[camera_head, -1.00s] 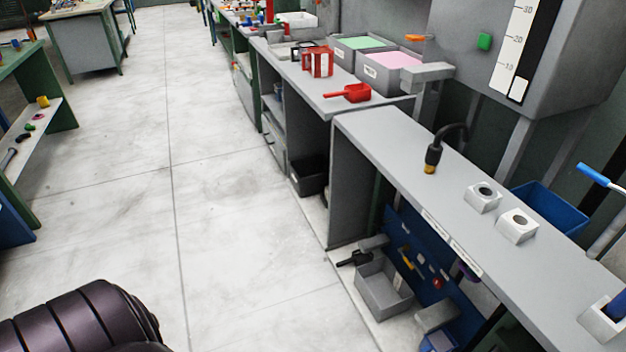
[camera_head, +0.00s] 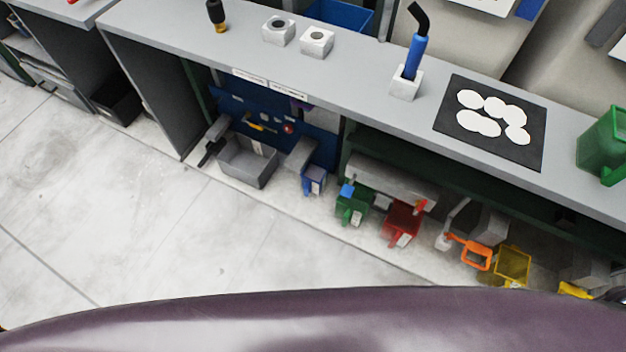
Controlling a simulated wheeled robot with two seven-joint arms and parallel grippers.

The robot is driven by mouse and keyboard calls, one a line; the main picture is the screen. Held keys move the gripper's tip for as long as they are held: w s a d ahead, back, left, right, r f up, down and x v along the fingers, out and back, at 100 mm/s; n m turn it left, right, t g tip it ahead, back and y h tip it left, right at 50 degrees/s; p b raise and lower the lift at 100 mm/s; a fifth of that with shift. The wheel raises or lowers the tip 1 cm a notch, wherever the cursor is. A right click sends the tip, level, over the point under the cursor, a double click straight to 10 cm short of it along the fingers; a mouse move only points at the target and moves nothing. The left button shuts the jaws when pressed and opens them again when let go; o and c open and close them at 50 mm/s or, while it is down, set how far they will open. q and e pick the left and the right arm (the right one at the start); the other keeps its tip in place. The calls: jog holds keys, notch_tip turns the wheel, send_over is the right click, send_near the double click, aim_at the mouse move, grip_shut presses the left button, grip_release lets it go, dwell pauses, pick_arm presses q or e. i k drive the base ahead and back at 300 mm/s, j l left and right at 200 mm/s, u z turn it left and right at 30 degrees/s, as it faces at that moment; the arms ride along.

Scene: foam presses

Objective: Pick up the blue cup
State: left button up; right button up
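A small blue cup-like container (camera_head: 314,181) with a white label stands on the low shelf under the grey bench, left of a green one. It is the only blue cup-like thing I make out; its handle is not clear. Neither of my grippers shows in the head view. A large purple-grey part of my own body fills the bottom edge.
A grey bin (camera_head: 246,162) stands left of the blue cup. A green container (camera_head: 352,206), a red one (camera_head: 401,221) and a yellow one (camera_head: 512,265) stand to its right. The grey bench top (camera_head: 345,88) overhangs them. The floor (camera_head: 150,240) in front is clear.

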aim_at(314, 176)
jog(key=i+j+z, duration=0.15)
jog(key=j+z, duration=0.2)
jog(key=j, duration=0.4)
jog(key=j+z, duration=0.35)
jog(key=j, duration=0.45)
jog(key=j+z, duration=0.35)
jog(key=j, duration=0.45)
